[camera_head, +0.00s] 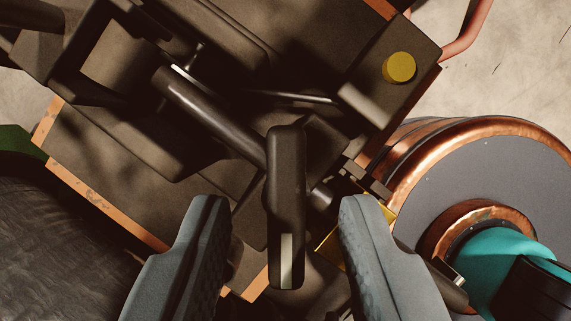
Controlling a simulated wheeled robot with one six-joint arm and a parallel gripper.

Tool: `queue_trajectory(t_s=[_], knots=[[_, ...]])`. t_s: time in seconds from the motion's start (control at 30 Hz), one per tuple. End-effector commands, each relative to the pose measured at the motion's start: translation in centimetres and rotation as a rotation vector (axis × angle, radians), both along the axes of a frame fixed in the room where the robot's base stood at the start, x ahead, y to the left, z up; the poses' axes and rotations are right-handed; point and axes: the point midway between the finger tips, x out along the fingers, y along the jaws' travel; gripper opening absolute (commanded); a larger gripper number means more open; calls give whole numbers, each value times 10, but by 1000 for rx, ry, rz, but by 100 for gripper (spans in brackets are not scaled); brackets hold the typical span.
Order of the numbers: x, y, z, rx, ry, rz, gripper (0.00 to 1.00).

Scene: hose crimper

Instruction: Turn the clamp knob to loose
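The clamp knob seems to be the dark elongated handle (286,190) with a pale stripe near its lower end, in the middle of the view. It stands nearly upright in the picture. My gripper (285,225) is open, with one grey finger on each side of the handle. A gap shows between the handle and each finger, so neither appears to touch it. The dark hose crimper body (130,130) with orange edges lies behind. What the handle is mounted on is partly hidden behind it.
A dark cylindrical bar (212,115) runs diagonally just left of the handle. A yellow round button (399,67) sits on a dark box at upper right. A large copper-rimmed grey disc (480,180) stands at right. Pale floor (520,60) shows at upper right.

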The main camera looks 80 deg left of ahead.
Motion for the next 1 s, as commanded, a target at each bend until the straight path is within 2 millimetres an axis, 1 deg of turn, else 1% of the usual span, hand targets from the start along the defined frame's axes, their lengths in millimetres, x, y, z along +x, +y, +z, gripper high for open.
queue_trajectory(t_s=[0.13,0.43,0.47,0.6,0.63,1.0], knots=[[-1,-3,-8,0,1,0,35],[-1,-4,-10,0,0,0,35],[-1,-4,-10,0,0,0,33],[-1,-4,-10,0,0,0,5],[-1,-4,-10,0,0,0,0],[-1,-4,-10,0,-1,32,0]])
